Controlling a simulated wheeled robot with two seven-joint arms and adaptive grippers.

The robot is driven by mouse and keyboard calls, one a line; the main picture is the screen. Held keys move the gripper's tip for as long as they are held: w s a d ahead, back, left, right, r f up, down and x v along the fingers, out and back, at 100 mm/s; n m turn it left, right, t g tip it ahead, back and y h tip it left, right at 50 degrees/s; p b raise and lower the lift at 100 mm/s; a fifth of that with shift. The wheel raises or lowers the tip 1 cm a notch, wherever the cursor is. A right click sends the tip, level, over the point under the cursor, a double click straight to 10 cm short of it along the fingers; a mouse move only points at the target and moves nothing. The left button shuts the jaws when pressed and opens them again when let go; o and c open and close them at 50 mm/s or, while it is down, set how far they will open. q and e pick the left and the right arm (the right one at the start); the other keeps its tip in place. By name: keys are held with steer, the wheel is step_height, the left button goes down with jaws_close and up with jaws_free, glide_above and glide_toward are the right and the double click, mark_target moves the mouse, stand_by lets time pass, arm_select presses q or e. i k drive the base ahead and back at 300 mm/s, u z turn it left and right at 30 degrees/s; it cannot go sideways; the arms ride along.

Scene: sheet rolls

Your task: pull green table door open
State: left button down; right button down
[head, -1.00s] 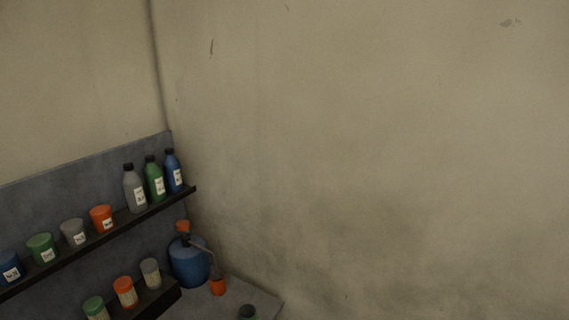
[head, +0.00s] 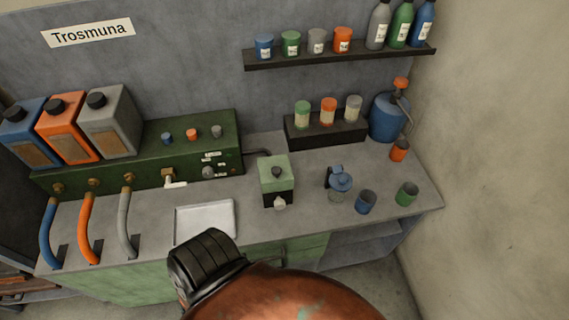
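The grey-topped table (head: 390,207) has green front panels below its top. A green door panel (head: 307,248) shows under the front edge near the middle, with a dark handle (head: 282,256) on it. The panel looks shut, but my arm hides most of it. Another green front panel (head: 125,285) lies to the left. One of my arms, rusty orange with a black ribbed part, crosses the bottom middle in front of the table. No gripper fingers show.
An open shelf space (head: 365,245) lies under the table's right end. On top are a white tray (head: 205,221), a green-black box device (head: 277,182), a blue-lidded jar (head: 339,185) and cups. A wall (head: 500,160) closes off the right side.

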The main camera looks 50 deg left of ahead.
mark_target(151, 283)
steer(key=u, duration=1.7)
steer(key=k, duration=1.3)
steer(key=u, duration=2.05)
